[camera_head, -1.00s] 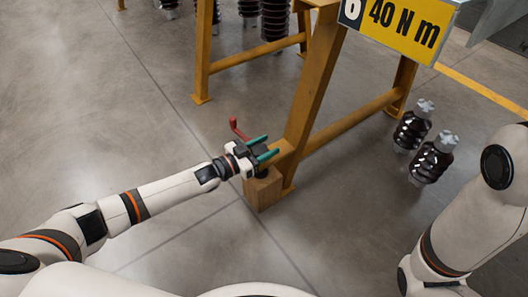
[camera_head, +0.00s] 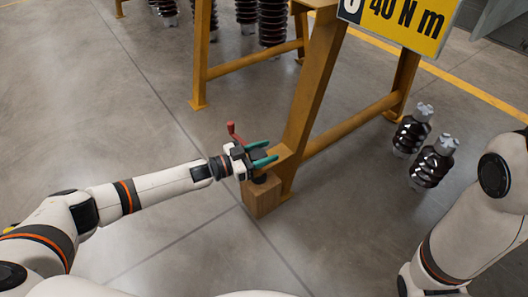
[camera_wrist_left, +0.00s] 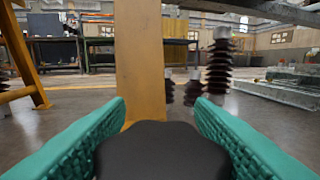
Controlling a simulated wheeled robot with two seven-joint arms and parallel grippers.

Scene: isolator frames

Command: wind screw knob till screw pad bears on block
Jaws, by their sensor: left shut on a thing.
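The black lobed screw knob (camera_wrist_left: 165,150) sits between the two green fingers of my left gripper (camera_head: 262,154) at the foot of the yellow frame. The gripper is shut on the knob, which is mostly covered by the fingers in the head view. The wooden block (camera_head: 262,199) stands on the floor just below the gripper. A dark round part, which may be the screw pad (camera_head: 258,178), shows just above the block. I cannot tell whether it touches the block. My right gripper is out of view.
The yellow frame leg (camera_head: 309,95) rises beside the gripper and also fills the middle of the left wrist view (camera_wrist_left: 140,65). A red handle (camera_head: 232,130) stands up behind the gripper. Two brown insulators (camera_head: 432,162) stand on the floor at right. The floor at left is clear.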

